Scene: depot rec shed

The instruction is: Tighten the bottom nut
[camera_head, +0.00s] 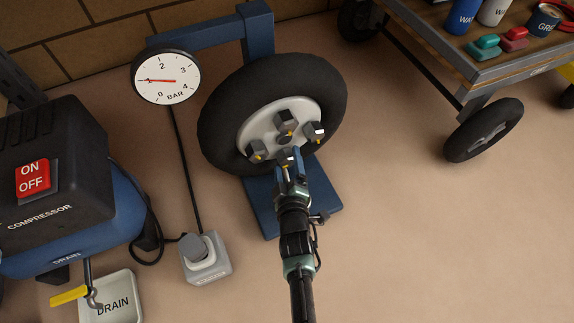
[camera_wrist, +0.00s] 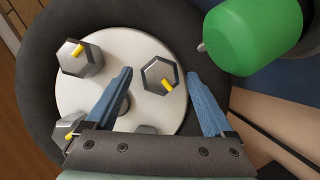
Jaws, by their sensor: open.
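A black tyre (camera_head: 222,113) with a pale round hub (camera_head: 249,130) stands on a blue stand. Several grey hex nuts with yellow marks sit on the hub: a top nut (camera_head: 286,119), a left nut (camera_head: 254,150), a right nut (camera_head: 314,131) and the bottom nut (camera_head: 282,157), partly hidden by my gripper (camera_head: 289,166). In the wrist view my gripper (camera_wrist: 160,74) is open. Its two blue fingers lie to either side of the bottom nut (camera_wrist: 152,73), with a gap showing on both sides. Whether the fingertips reach down around the nut cannot be told.
A round gauge (camera_head: 166,78) reads near 1 BAR; its hose runs down to a grey floor box (camera_head: 206,260). A compressor (camera_head: 60,190) and a drain tray (camera_head: 122,284) stand at left. A wheeled cart (camera_head: 500,72) is at upper right. Floor right of the stand (camera_head: 330,195) is clear.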

